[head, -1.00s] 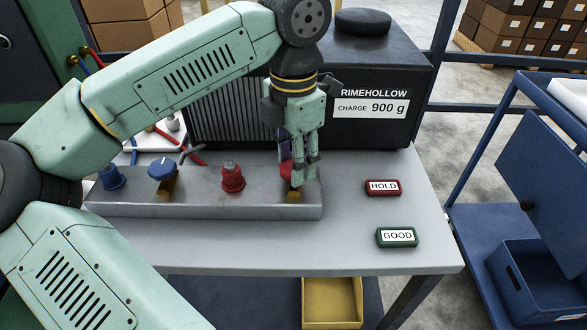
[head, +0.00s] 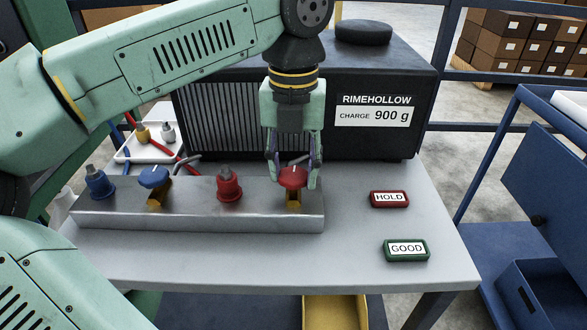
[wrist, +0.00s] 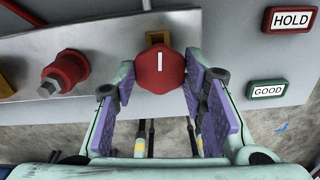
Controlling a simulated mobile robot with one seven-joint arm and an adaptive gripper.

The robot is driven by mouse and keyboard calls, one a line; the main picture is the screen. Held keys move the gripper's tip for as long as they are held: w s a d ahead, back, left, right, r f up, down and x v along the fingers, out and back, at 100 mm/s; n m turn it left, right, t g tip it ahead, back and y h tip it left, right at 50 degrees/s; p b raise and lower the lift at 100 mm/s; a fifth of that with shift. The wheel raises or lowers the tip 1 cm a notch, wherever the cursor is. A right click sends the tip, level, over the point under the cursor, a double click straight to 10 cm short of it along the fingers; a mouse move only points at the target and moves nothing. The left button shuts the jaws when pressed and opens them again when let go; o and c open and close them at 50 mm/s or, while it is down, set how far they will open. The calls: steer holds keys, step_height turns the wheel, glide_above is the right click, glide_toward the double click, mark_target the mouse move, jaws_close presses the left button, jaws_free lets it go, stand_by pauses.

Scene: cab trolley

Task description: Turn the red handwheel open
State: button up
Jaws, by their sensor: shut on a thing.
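The red handwheel (head: 293,178) sits on a brass stem at the right end of the grey manifold block (head: 200,215). It also shows in the wrist view (wrist: 161,71), with a white mark line on its face running up and down the picture. My gripper (head: 294,182) points down over the wheel, with one finger on each side of it. In the wrist view my gripper (wrist: 160,95) has its purple pads at the left and right of the wheel's rim. It is shut on the red handwheel. The finger tips partly hide the wheel's sides.
A blue handwheel (head: 153,177), a red fitting (head: 229,187) and a blue fitting (head: 98,184) stand along the block. The black RIMEHOLLOW machine (head: 300,110) is close behind. HOLD (head: 389,199) and GOOD (head: 406,249) tags lie right on the clear table.

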mark_target(293, 174)
steer(key=shift+n, duration=0.6)
steer(key=o, duration=1.2)
steer(key=shift+c, duration=0.2)
steer(key=shift+r, duration=0.1)
step_height(293, 174, up, 7)
steer(key=shift+r, duration=0.2)
